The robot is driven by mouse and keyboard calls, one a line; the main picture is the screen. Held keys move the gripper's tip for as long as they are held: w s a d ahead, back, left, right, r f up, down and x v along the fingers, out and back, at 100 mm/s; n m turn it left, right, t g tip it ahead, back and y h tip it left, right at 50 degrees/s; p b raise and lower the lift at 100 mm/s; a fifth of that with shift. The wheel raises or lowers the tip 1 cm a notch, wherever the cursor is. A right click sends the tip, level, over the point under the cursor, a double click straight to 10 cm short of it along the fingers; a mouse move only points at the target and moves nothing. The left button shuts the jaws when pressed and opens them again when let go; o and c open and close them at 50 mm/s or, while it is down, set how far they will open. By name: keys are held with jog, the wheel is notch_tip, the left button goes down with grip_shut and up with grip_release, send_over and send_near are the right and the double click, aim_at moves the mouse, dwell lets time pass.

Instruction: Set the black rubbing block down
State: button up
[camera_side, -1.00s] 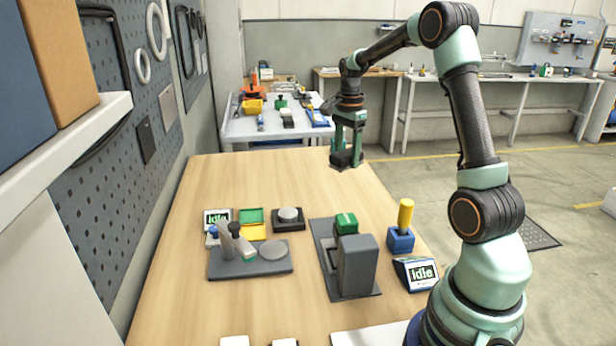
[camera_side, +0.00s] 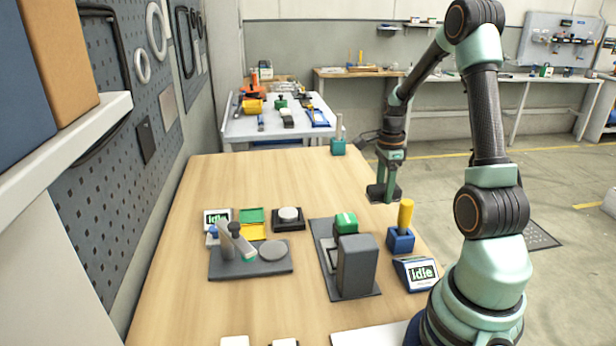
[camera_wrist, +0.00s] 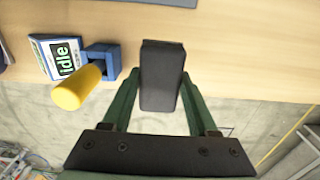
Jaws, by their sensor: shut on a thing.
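The black rubbing block (camera_side: 379,195) is held in my gripper (camera_side: 388,180) near the table's right edge, beyond the yellow-handled tool. In the wrist view the block (camera_wrist: 161,72) sits between the two green fingers of my gripper (camera_wrist: 160,92), which are shut on it. There the block overlaps the table edge, with floor showing beside its near end. It appears raised; its exact height above the table cannot be told.
A blue holder (camera_side: 400,242) with a yellow handle (camera_side: 405,213) and an idle display (camera_side: 417,273) stand close by. A grey machine (camera_side: 357,265) is left of them. A teal holder (camera_side: 338,147) stands at the far edge. The table's far middle is clear.

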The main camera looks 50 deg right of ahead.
aim_at(379, 224)
notch_tip(379, 224, down, 8)
jog(key=shift+f, duration=0.1)
dwell(0.4)
jog(key=o, duration=1.4)
jog(key=shift+f, duration=0.1)
